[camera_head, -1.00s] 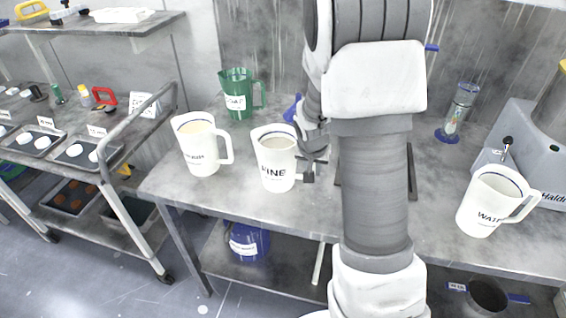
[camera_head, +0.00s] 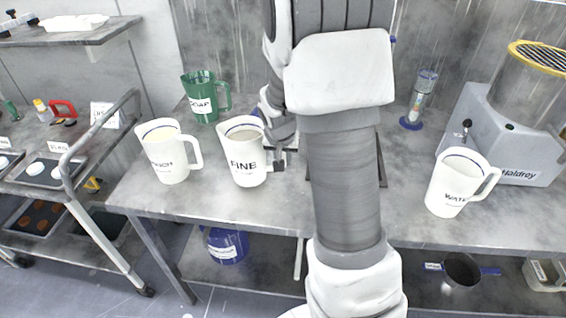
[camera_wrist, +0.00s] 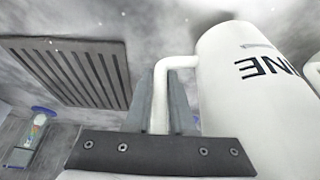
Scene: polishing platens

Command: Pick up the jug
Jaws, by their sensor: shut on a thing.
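The white jug marked FINE (camera_head: 243,152) is upright at the left part of the grey table (camera_head: 290,210). My gripper (camera_head: 279,160) is at its right side and shut on its handle. In the wrist view the handle (camera_wrist: 160,98) runs between my gripper's fingers (camera_wrist: 170,105), with the jug's body (camera_wrist: 255,85) on the right. Whether the jug's base is clear of the table is hard to tell. My arm hides part of the table right of the jug.
A second white jug (camera_head: 168,155) stands close on the left, and a green jug (camera_head: 203,98) behind. A jug marked WATER (camera_head: 458,185), a grey machine (camera_head: 500,140) and a clear cylinder (camera_head: 420,95) stand right. A dark grate (camera_wrist: 75,70) lies near my gripper.

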